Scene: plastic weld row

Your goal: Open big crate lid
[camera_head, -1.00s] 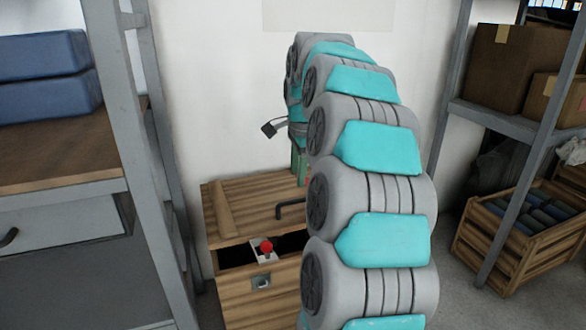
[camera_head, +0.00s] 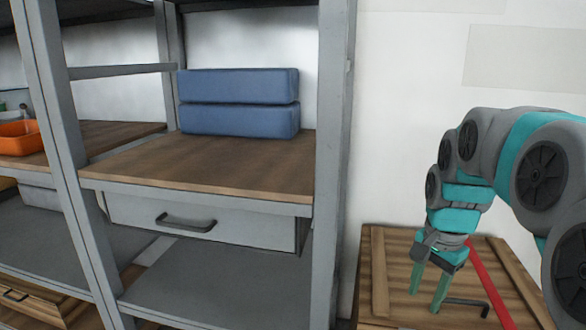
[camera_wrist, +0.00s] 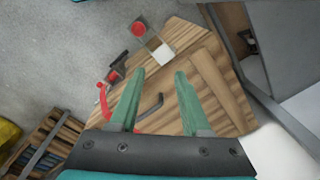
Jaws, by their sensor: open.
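The big wooden crate's lid (camera_head: 395,265) is at the lower right of the head view, its front cut off by the frame. A dark bent handle (camera_head: 468,302) stands on the lid; it also shows in the wrist view (camera_wrist: 151,106). My gripper (camera_head: 437,303) points down above the lid, to the left of the handle, with its two green fingers apart and empty. In the wrist view my gripper (camera_wrist: 160,73) has the handle in line between its fingers. I cannot tell whether a finger touches the lid.
A red bar (camera_head: 487,283) passes beside my gripper. A red button (camera_wrist: 138,29) and a white box (camera_wrist: 160,49) show by the crate's edge. A grey shelf rack (camera_head: 335,160) with blue cases (camera_head: 240,103) stands left. A slatted crate (camera_wrist: 45,140) lies on the floor.

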